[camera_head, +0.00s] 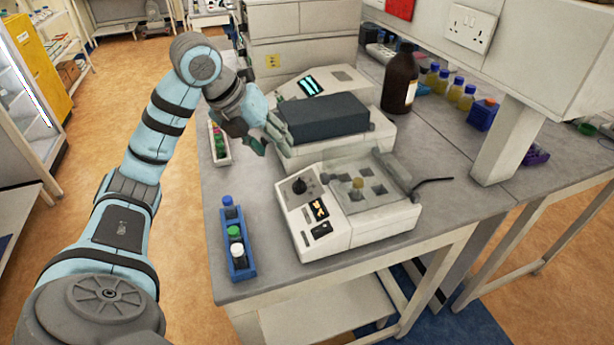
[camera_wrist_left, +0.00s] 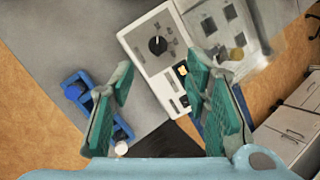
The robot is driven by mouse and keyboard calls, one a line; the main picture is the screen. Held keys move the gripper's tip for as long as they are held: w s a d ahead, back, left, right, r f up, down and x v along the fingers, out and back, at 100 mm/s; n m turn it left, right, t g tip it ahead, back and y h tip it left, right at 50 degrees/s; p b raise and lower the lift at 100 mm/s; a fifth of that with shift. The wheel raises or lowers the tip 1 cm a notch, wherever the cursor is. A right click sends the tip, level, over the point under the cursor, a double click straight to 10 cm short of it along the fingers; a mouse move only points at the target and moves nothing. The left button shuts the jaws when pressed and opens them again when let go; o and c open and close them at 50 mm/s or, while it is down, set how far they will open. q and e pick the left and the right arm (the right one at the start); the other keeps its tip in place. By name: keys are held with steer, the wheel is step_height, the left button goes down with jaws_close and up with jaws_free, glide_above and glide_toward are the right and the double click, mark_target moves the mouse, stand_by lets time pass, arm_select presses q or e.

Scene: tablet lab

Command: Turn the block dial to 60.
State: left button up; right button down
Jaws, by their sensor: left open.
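The block dial is a dark round knob (camera_head: 299,186) on the control panel of the white dry block heater (camera_head: 325,240) at the front of the bench. In the left wrist view the knob (camera_wrist_left: 157,45) shows ahead of the fingers, with a scale around it too small to read. My left gripper (camera_head: 262,146) is open and empty behind the heater in the head view, above the bench and apart from the knob. Its green-padded fingers (camera_wrist_left: 160,92) stand wide apart in the wrist view. My right gripper is not in view.
A blue rack (camera_head: 250,270) with capped bottles stands left of the heater. A white rack (camera_head: 223,160) of small tubes stands near my left gripper. Behind is another device with a dark block (camera_head: 325,118). A brown bottle (camera_head: 399,78) stands at right. Bare bench lies between rack and heater.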

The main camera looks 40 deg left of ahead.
mark_target(297, 180)
arm_select(q)
steer(key=x, duration=0.4)
steer(key=b+x, duration=0.1)
steer(key=x, duration=0.3)
steer(key=b+x, duration=0.1)
steer(key=x, duration=0.4)
steer(key=shift+s+a+f, duration=0.1)
steer(key=shift+s+f, duration=0.1)
steer(key=shift+s, duration=0.15)
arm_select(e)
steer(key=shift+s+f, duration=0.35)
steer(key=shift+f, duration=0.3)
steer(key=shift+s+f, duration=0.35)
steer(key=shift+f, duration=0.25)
arm_select(q)
jaws_close()
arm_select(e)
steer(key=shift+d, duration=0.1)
